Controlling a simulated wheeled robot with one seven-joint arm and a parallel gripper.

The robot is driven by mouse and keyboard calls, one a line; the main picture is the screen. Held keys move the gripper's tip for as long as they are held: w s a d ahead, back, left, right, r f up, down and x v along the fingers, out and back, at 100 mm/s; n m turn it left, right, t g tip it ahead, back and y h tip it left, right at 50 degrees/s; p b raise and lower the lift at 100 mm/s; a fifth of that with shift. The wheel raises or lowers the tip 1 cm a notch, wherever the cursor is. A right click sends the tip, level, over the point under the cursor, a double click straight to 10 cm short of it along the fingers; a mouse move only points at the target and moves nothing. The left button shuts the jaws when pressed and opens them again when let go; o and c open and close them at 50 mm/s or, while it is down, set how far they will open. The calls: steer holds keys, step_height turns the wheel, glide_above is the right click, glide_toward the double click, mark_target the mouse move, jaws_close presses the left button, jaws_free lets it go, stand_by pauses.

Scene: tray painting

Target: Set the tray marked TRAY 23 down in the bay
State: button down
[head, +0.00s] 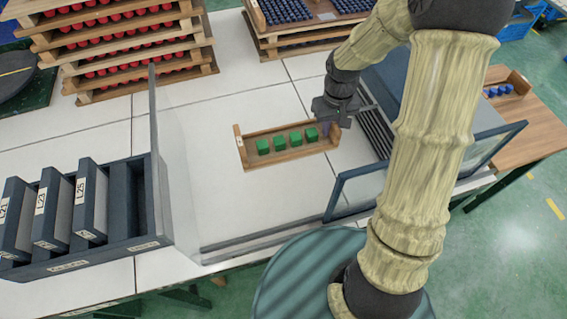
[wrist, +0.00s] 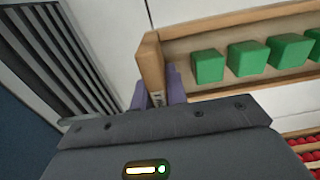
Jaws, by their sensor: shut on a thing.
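A wooden tray (head: 243,152) with a row of several green cubes lies level over the white tabletop, between two clear panels. Its label is too small to read, so I cannot confirm TRAY 23. My gripper (head: 327,127) is at the tray's right end. In the wrist view my gripper (wrist: 158,92) has its purple fingers on both sides of the tray's end wall (wrist: 151,60), shut on it. I cannot tell whether the tray's bottom touches the table. No bay is plainly marked; the dark slatted unit (head: 376,132) stands just right of the tray.
A clear panel (head: 172,170) stands left of the tray and a blue-framed one (head: 365,187) at its front right. A dark rack (head: 100,245) with labelled grey boxes is at the left. Stacked trays of red pieces (head: 130,50) stand behind. White tabletop around the tray is clear.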

steer(key=shift+f, duration=0.25)
step_height(320, 180, down, 6)
steer(key=shift+f, duration=0.1)
stand_by(0.4)
steer(key=shift+f+b, duration=0.3)
steer(key=shift+f, duration=1.5)
steer(key=shift+f, duration=0.15)
steer(key=c, duration=1.4)
jaws_free()
